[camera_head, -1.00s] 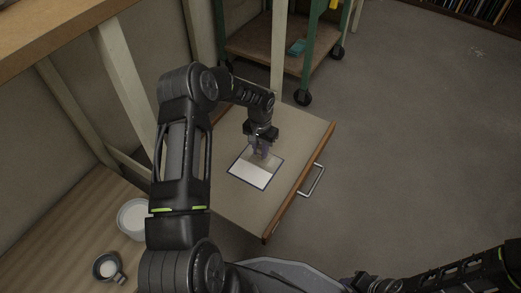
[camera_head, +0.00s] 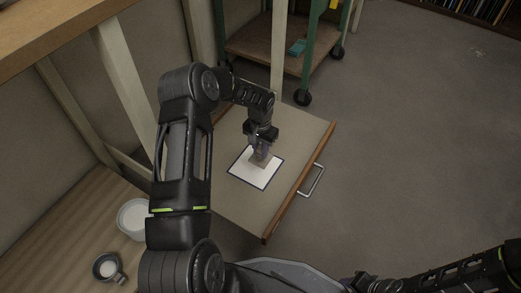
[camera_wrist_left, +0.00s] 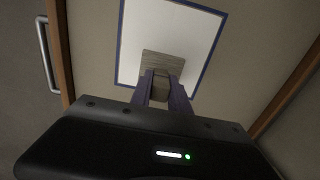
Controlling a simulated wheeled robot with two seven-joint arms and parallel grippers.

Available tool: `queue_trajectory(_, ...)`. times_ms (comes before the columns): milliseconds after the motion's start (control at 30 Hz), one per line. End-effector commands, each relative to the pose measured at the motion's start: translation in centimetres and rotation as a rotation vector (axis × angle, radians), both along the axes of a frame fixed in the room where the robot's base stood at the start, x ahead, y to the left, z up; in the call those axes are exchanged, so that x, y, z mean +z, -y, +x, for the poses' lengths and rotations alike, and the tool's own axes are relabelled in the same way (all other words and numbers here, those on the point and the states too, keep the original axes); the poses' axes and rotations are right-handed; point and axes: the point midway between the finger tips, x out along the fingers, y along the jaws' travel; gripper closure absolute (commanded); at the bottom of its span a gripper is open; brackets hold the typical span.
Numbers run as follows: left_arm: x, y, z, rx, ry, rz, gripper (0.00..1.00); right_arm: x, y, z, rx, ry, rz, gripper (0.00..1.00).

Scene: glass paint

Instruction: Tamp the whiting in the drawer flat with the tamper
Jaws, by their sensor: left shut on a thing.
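The whiting (camera_head: 250,175) shows as a white square inside a dark blue outline in the open drawer (camera_head: 240,211). It also shows in the left wrist view (camera_wrist_left: 195,32), white all around the tamper. The tamper is a small wooden block (camera_head: 259,161) over the upper part of the white square. Its grained block (camera_wrist_left: 163,60) shows ahead of the fingers. My left gripper (camera_head: 261,148) is shut on the tamper from above; its purple fingers (camera_wrist_left: 162,88) hold it. Whether the block touches the whiting is unclear. My right arm (camera_head: 440,270) is at the lower right; its jaws are unclear.
The drawer front has a wooden edge (camera_head: 299,182) and a metal handle (camera_head: 312,180). A white bowl (camera_head: 133,218) and a small dark cup with white contents (camera_head: 107,268) stand on the wooden surface at left. A green-legged cart (camera_head: 262,42) stands behind. The floor at right is clear.

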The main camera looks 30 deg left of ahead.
Motion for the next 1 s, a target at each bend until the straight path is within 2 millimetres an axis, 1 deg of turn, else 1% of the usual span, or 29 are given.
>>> queue_trajectory(300, 2.1, 0.0, 0.0, 0.000, 0.000, 0.000, 1.00, 1.4, 0.0, 0.0, 0.000, 0.000, 0.000, 0.64)
queue_trajectory(767, 2.3, 0.0, 0.0, 0.000, 0.000, 0.000, 1.00, 1.5, 0.0, 0.0, 0.000, 0.000, 0.000, 0.64)
queue_trajectory(867, 2.9, 0.0, 0.0, 0.000, 0.001, 0.000, 1.00, 1.9, 0.0, 0.0, 0.000, 0.000, 0.000, 0.64)
queue_trajectory(1000, 4.3, 0.0, 0.0, 0.000, 0.001, 0.001, 1.00, 3.0, 0.0, 0.0, 0.000, 0.000, 0.000, 0.64)
